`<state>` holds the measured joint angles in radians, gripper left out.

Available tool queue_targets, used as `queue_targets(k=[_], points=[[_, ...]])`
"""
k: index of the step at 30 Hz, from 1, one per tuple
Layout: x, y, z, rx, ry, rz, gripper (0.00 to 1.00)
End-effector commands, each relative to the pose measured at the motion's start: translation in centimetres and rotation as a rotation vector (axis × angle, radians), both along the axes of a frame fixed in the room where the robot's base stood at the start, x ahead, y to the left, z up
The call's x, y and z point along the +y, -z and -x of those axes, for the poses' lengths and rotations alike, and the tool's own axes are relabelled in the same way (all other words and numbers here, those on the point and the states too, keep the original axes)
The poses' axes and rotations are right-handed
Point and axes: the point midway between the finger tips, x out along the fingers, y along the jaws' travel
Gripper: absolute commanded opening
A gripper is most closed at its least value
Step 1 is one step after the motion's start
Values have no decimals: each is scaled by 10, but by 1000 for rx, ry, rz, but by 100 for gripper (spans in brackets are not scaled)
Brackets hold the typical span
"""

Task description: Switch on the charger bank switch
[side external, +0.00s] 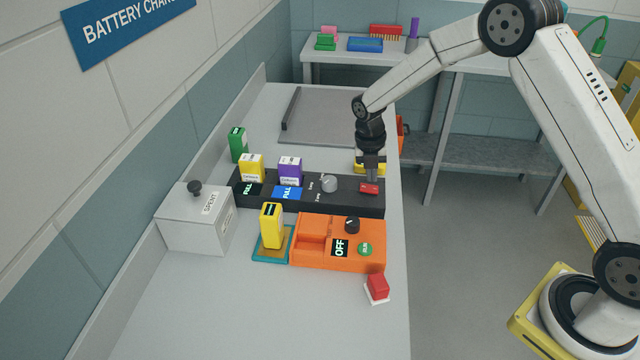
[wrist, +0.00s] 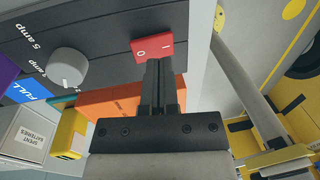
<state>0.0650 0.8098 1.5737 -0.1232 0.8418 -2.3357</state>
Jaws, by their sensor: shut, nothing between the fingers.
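The black charger bank (side external: 345,206) lies across the bench, with a yellow battery (side external: 252,168) and a purple battery (side external: 290,171) standing on it beside two FULL displays. Its red rocker switch (side external: 369,189) is at the right end; in the wrist view the switch (wrist: 152,47) shows O and I marks. A grey knob (side external: 329,183) with amp labels sits left of it. My gripper (side external: 370,179) points down over the switch, fingers shut and empty. In the wrist view the fingertips (wrist: 160,66) are at the switch's near edge; whether they touch is unclear.
An orange unit (side external: 310,258) with an OFF display stands in front of the bank. Beside it are a yellow battery (side external: 271,226) on a teal pad, a white SPENT box (side external: 190,232) and a red block (side external: 378,287). A green battery (side external: 238,145) stands behind.

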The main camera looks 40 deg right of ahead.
Motion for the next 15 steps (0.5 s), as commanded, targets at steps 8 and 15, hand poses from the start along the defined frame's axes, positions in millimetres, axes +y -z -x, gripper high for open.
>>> queue_targets(k=[8,15], points=[[-3,-41,3,-3,2,0,0],[-7,-82,7,-3,1,0,0]])
